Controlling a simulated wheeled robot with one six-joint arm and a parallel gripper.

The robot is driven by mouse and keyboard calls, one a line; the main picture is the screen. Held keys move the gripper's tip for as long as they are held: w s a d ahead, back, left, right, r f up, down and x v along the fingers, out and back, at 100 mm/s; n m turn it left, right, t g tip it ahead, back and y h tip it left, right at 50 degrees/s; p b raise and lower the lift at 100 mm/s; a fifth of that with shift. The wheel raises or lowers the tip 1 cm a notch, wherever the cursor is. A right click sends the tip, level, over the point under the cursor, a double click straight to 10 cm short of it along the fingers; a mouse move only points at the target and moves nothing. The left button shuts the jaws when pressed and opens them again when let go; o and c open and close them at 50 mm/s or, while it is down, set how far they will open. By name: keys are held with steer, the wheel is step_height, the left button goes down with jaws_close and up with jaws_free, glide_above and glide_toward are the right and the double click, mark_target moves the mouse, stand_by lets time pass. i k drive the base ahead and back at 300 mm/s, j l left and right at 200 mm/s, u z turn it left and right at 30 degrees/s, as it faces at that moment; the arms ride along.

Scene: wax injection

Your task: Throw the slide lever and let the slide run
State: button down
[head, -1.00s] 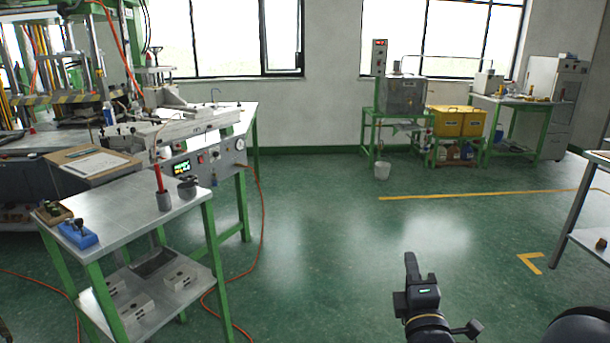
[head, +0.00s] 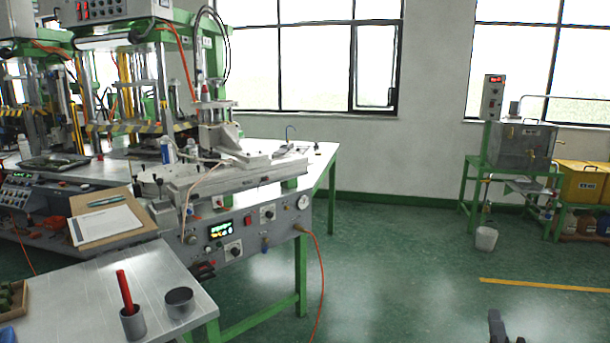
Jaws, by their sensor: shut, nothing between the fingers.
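The wax injection machine (head: 170,238) stands at left centre in the head view, with a lit display and knobs on its front panel. A long grey slide assembly (head: 235,180) lies along its top. A small dark handle (head: 203,270) with some red sits low on the panel's left side; I cannot tell whether it is the slide lever. My gripper (head: 497,328) shows only in part at the bottom right edge, shut and empty. It is over the floor, well apart from the machine.
A metal side table (head: 140,285) stands in front of the machine, with a red stick in a grey cup (head: 133,322) and another cup (head: 179,302). A clipboard (head: 105,222) lies behind. An orange hose (head: 320,280) runs to the floor. The floor at centre right is clear.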

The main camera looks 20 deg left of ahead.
mark_target(159, 182)
steer(key=i+u, duration=0.3)
steer(key=i, duration=0.25)
steer(key=i+l+u, duration=0.25)
steer(key=i, duration=0.3)
steer(key=i+l+u, duration=0.1)
steer(key=i+u, duration=0.2)
steer(key=i, duration=0.25)
steer(key=i+u, duration=0.25)
steer(key=u, duration=0.2)
steer(key=i+u, duration=0.25)
steer(key=u, duration=0.2)
steer(key=i+l+u, duration=0.1)
steer(key=i+u, duration=0.15)
steer(key=u, duration=0.25)
steer(key=i+l+u, duration=0.2)
steer(key=u, duration=0.25)
steer(key=i+l+u, duration=0.5)
steer(key=k, duration=0.05)
